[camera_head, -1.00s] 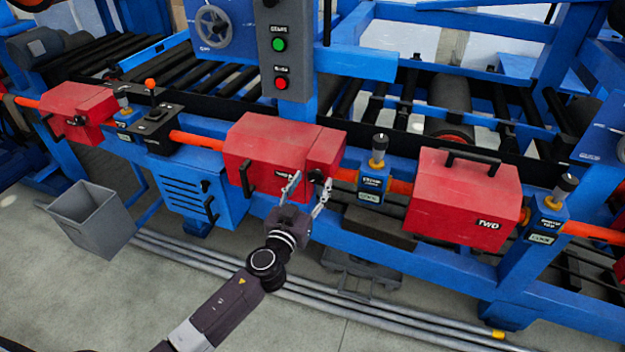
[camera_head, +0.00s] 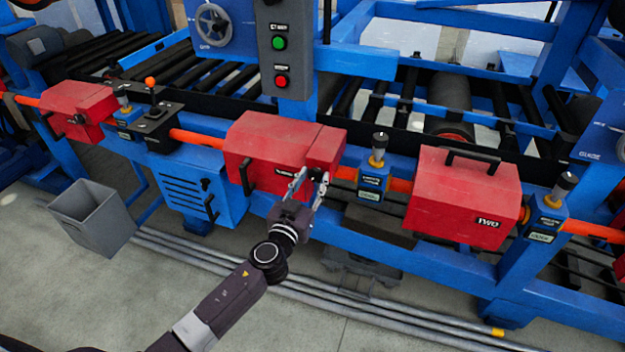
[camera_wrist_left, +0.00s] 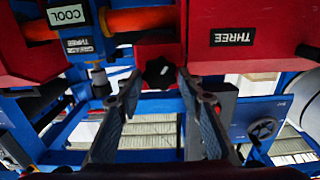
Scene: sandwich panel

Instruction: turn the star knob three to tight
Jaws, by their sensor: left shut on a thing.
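Star knob three is a small black knob (camera_wrist_left: 158,73) on the front of the red box (camera_head: 262,150), whose label reads THREE in the left wrist view (camera_wrist_left: 232,37). My left gripper (camera_head: 309,177) reaches up to the knob from below and in front. In the left wrist view, its two grey fingers (camera_wrist_left: 157,80) stand on either side of the knob, shut on it. In the head view, the fingers mostly hide the knob. How far the knob is turned cannot be told. My right gripper is not in view.
A black handle (camera_head: 245,178) sits on the red box, left of my gripper. A blue post labelled grease three (camera_head: 371,184) stands to the right, before another red box (camera_head: 463,205) marked TWO. A grey bin (camera_head: 92,215) stands on the floor at left.

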